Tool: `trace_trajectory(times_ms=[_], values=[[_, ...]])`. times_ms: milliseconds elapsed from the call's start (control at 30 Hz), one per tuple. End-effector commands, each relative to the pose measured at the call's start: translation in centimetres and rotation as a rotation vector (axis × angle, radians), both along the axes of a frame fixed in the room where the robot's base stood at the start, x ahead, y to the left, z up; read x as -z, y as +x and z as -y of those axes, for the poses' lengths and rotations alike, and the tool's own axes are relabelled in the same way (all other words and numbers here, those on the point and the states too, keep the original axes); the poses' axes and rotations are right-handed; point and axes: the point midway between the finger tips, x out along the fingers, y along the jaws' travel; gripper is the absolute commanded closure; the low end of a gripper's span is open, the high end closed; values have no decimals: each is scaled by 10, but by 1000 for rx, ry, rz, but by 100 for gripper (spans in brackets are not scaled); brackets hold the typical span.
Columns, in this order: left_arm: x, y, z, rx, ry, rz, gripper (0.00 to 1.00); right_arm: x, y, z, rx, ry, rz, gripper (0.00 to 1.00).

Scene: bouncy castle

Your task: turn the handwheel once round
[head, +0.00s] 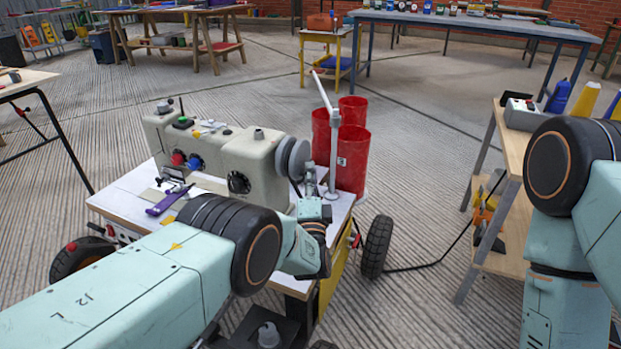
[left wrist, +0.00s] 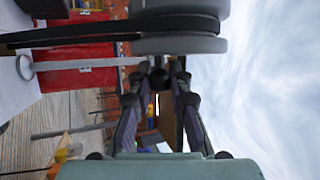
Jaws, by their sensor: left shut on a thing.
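The handwheel (head: 293,158) is a pair of grey discs on the right end of a cream sewing machine (head: 222,152). In the left wrist view the handwheel (left wrist: 180,30) fills the top middle, seen close and edge-on. The knob's join to the wheel is hard to make out. My right arm shows at the right edge, but its gripper is out of view.
The machine stands on a white-topped wheeled cart (head: 110,203). Red bins (head: 353,155) and a white upright post (head: 334,150) stand close right of the wheel. A purple-handled tool (head: 168,202) lies on the cart. A wooden bench (head: 512,145) stands further right.

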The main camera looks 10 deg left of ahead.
Motion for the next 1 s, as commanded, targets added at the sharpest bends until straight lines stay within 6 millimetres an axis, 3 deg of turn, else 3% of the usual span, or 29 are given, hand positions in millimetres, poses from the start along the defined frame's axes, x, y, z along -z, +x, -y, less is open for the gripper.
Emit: trace_trajectory(times_ms=[333, 367, 633, 1000], values=[[-1, 0, 1, 3, 0, 2, 100, 0, 0, 0, 0, 0, 0, 58], [-1, 0, 1, 3, 0, 2, 80, 0, 0, 0, 0, 0, 0, 58], [-1, 0, 1, 2, 1, 1, 58, 0, 0, 0, 0, 0, 0, 58], [1, -3, 1, 1, 0, 0, 58, 0, 0, 0, 0, 0, 0, 58]])
